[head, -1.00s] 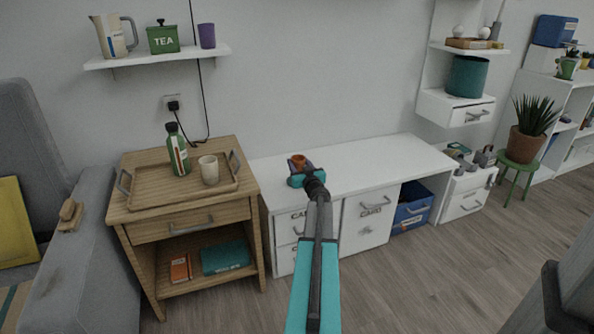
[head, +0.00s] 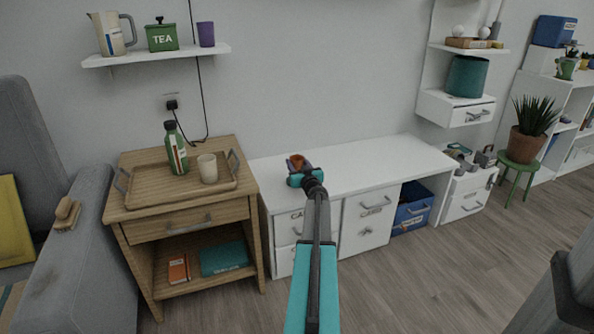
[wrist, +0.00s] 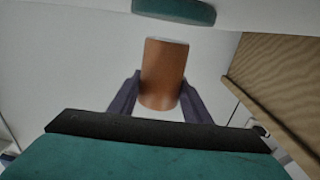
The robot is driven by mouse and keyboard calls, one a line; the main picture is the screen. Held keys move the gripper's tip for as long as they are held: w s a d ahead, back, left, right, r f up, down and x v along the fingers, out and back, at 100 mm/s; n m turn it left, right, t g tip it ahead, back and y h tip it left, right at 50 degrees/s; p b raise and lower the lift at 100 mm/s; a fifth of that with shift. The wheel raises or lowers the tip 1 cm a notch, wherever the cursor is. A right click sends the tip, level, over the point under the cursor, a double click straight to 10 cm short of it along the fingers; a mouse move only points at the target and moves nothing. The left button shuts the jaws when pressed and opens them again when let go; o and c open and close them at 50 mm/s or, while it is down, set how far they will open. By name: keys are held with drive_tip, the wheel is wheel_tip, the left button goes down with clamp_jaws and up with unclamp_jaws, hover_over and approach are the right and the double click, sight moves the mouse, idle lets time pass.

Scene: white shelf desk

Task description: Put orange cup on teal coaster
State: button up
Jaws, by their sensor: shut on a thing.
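The orange cup (head: 296,162) is over the left part of the white desk in the head view, partly hidden by my gripper (head: 299,168). In the wrist view the cup (wrist: 163,75) stands between the two dark fingers of my gripper (wrist: 157,92), which is shut on it. A teal rounded piece (wrist: 175,11), which looks like the coaster, is at the top edge of the wrist view, cut off by the frame. A gap shows between it and the cup in that picture. No coaster can be made out in the head view, where my gripper covers that spot.
The white desk (head: 375,160) is clear to the right of my gripper. A wooden nightstand (head: 125,200) at left holds a tray with a green bottle (head: 176,148) and a beige cup (head: 208,168). A wall shelf (head: 150,57) hangs above. A blue bin (head: 412,208) sits under the desk.

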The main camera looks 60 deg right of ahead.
drive_tip(key=shift+f+b, duration=0.4)
drive_tip(key=shift+f, duration=0.55)
drive_tip(key=o, duration=1.2)
drive_tip(key=shift+f, duration=0.1)
drive_tip(key=shift+c, duration=0.2)
drive_tip(key=shift+a, duration=0.1)
drive_tip(key=shift+p+v, duration=1.75)
drive_tip(key=shift+v, duration=4.2)
